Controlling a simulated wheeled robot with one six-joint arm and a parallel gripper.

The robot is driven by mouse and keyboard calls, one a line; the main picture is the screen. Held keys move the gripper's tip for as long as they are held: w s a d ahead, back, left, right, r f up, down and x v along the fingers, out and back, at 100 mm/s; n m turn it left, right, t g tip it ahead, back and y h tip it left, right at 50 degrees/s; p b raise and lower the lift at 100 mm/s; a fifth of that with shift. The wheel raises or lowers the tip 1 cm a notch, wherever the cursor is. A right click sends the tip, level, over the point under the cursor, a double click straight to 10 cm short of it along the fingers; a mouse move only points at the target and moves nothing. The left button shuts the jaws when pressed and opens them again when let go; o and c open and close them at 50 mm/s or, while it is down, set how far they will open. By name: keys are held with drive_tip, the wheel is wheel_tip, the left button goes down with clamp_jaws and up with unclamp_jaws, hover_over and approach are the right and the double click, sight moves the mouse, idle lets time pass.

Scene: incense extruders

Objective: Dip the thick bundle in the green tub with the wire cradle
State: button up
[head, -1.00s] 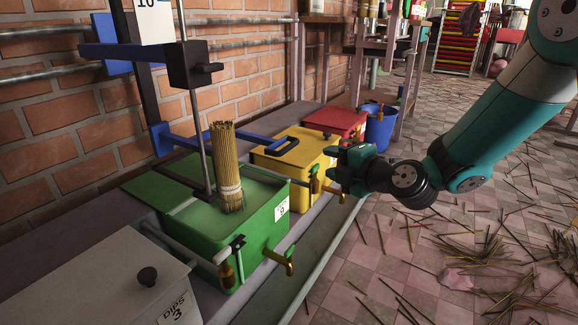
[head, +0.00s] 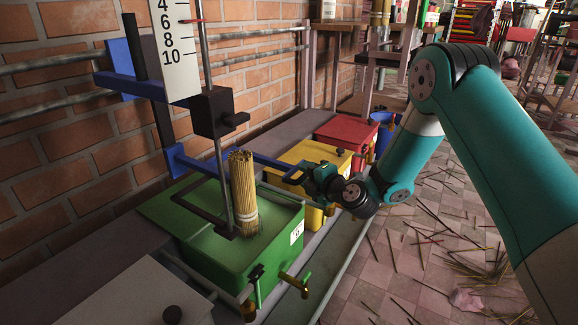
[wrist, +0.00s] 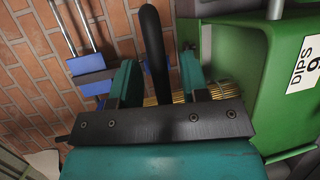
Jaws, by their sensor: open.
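The thick bundle (head: 243,190) of tan sticks stands upright with its lower end in the green tub (head: 215,255). The dark wire cradle (head: 190,205) reaches around its lower part. A vertical rod rises from the cradle through a black block (head: 212,112). A blue arm (head: 265,160) extends over the tubs towards my gripper (head: 312,178). My gripper is open at that arm's outer end. In the wrist view, a dark curved bar (wrist: 152,45) lies between my open fingers (wrist: 157,80); I cannot tell whether they touch it. Part of the bundle (wrist: 222,91) shows behind the fingers.
Yellow (head: 309,155) and red (head: 340,132) tubs stand behind the green one. A pale lidded box (head: 125,295) is in front. A brick wall (head: 75,140) borders the left. Brass taps (head: 295,283) stick out from the tubs. Loose sticks litter the floor (head: 410,270).

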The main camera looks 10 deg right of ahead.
drive_tip(key=shift+w+f, duration=0.1)
drive_tip(key=shift+w, duration=0.2)
drive_tip(key=shift+a, duration=0.1)
clamp_jaws()
wheel_tip(320, 180, up, 15)
drive_tip(key=p, duration=0.5)
unclamp_jaws()
